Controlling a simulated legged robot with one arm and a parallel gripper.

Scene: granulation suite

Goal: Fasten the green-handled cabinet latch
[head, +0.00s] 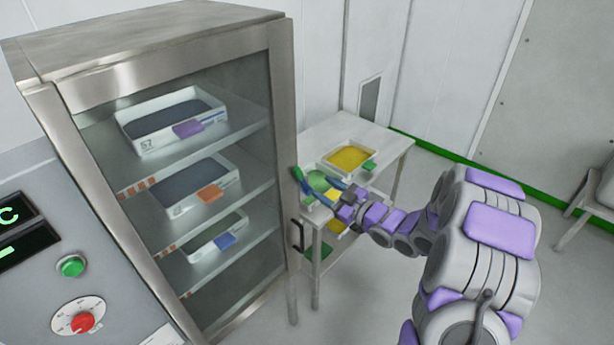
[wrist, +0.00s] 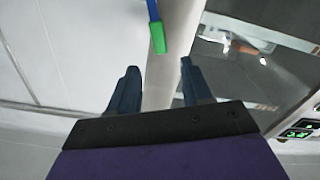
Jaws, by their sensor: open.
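The steel cabinet (head: 150,45) stands at the left in the head view, its glass door appearing closed. The latch's green handle (wrist: 158,38) hangs from a blue bar at the cabinet's edge post in the wrist view. A small green part at the cabinet's right edge (head: 296,173) in the head view looks like the same handle. My gripper (wrist: 158,72) is open, its dark blue fingers apart with nothing between them. The handle lies just beyond the fingertips, roughly in line with the gap. In the head view my gripper (head: 321,190) is beside the cabinet's right edge.
A white side table (head: 385,135) stands behind my gripper, with a yellow-filled tray (head: 347,158) on it. A black door pull (head: 297,236) is below the latch. A control panel (head: 70,300) is at lower left. A chair (head: 590,195) is at far right.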

